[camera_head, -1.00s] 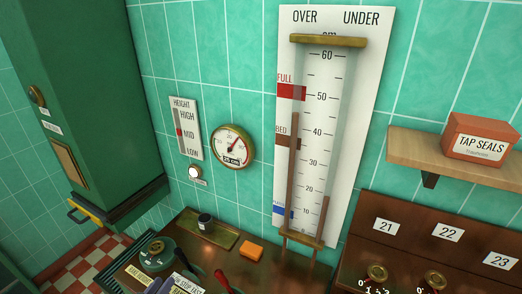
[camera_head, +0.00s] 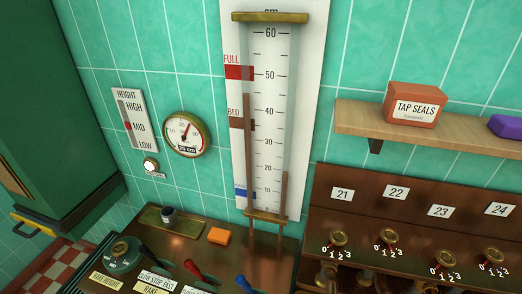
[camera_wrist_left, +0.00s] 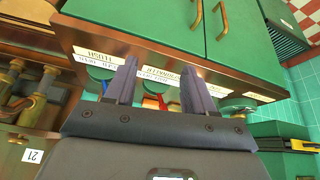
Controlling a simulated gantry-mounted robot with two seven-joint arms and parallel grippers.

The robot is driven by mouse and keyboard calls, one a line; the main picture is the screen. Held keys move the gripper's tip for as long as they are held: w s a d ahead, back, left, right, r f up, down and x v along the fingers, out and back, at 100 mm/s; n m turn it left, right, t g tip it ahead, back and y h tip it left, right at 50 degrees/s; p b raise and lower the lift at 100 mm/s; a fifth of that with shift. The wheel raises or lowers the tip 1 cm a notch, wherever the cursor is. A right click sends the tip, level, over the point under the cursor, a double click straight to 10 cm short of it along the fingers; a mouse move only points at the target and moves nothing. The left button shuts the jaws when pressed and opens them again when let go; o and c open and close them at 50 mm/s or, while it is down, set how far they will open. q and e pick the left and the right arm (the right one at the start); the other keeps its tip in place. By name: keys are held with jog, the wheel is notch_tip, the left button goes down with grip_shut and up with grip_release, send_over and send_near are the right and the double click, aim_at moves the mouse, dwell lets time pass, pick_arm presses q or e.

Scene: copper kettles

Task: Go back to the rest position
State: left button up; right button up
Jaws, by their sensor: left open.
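My left gripper (camera_wrist_left: 158,75) shows in the left wrist view, its two dark fingers spread apart with nothing held between them. Beyond the fingers lies a copper-brown console edge (camera_wrist_left: 225,88) with labels and coloured levers. Whether the fingers touch it is hard to tell, but no grip on a lever shows. In the head view neither gripper shows. My right gripper is in no view.
A tall gauge (camera_head: 265,120) stands behind. Numbered brass taps (camera_head: 390,237) and a shelf (camera_head: 360,117) are at right; a green cabinet (camera_head: 45,110) is at left.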

pick_arm(q)
notch_tip(320, 180, up, 20)
jog(key=s+m+g+p, duration=0.1)
jog(key=s+p, duration=0.1)
jog(key=p, duration=1.8)
jog(key=shift+s+a+f+m+g+p, duration=0.15)
jog(key=shift+s+a+m+g+p, duration=0.15)
jog(key=shift+s+g+p, duration=0.1)
